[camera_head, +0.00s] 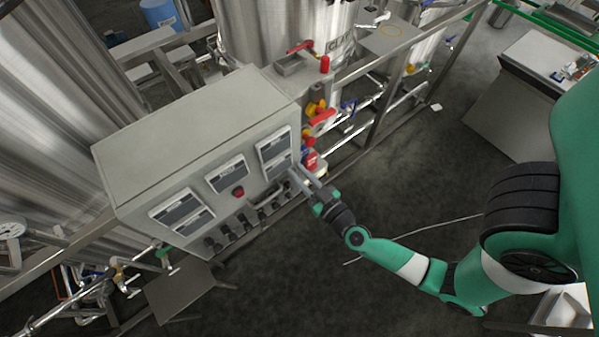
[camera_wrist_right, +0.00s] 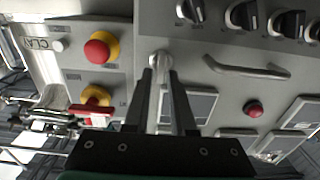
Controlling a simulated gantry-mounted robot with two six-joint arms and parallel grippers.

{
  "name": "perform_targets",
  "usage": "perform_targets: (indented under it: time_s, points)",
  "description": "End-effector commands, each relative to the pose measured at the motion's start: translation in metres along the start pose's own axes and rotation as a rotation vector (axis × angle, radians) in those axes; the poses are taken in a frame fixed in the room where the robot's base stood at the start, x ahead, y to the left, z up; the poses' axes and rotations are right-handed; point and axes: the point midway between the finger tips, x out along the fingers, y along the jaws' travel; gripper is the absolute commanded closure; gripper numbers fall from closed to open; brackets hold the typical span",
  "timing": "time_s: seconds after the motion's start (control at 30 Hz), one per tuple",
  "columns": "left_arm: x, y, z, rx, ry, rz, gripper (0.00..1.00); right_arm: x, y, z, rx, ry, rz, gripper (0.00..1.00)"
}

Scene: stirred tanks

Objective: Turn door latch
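The grey control cabinet (camera_head: 190,135) stands at left centre in the head view, its panel facing me. In the right wrist view, where the panel appears upside down, a small silver door latch (camera_wrist_right: 160,58) sits beside a bar handle (camera_wrist_right: 245,69). My right gripper (camera_head: 300,180) is at the panel's right end. In the wrist view its two dark fingers (camera_wrist_right: 161,75) are apart, with their tips at the latch. Whether they touch it is unclear. The latch is hidden behind the gripper in the head view. My left gripper is in neither view.
Red-and-yellow buttons (camera_wrist_right: 97,50) are close beside the fingers. Several black knobs (camera_wrist_right: 242,15) line the panel edge. Steel tanks (camera_head: 285,30) and pipes stand behind the cabinet. The dark floor (camera_head: 330,285) in front is mostly clear, with a thin cable on it.

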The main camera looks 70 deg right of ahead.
Motion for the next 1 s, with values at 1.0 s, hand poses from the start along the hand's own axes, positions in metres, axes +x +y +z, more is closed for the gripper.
perform_targets:
  time_s: [1.0]
  points:
    - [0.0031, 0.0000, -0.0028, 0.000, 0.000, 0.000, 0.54, -0.0004, 0.0047, 0.0024, 0.338, -0.005, 0.000, 1.00]
